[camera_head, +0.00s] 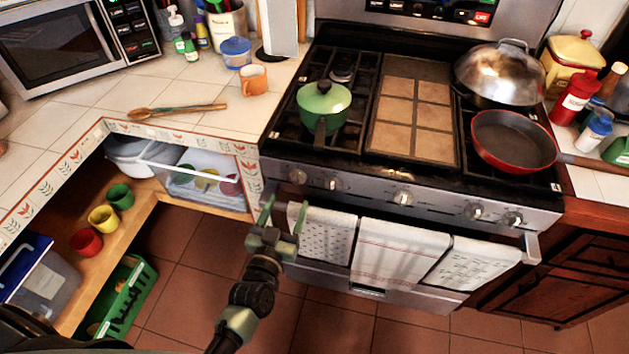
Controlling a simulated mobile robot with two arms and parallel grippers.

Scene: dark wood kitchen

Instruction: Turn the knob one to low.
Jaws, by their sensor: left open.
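The stove's front panel (370,194) carries several silver knobs in a row. The leftmost knob (297,177) and the one beside it (333,184) sit below the left burners; others are the middle knob (403,198) and two at the right (473,211) (513,218). Their markings are too small to read, so I cannot tell any setting or which is knob one. My left gripper (285,208) is open and empty, fingers spread, just below the leftmost knob at the left end of the towel rail. It appears apart from the knob. My right gripper is out of view.
Towels (400,252) hang on the oven rail right of the gripper. A green pot (323,103) stands on the left burners, its handle toward the front. A red pan (513,140) and a domed lid (498,72) are at right. An open shelf (140,222) is at left.

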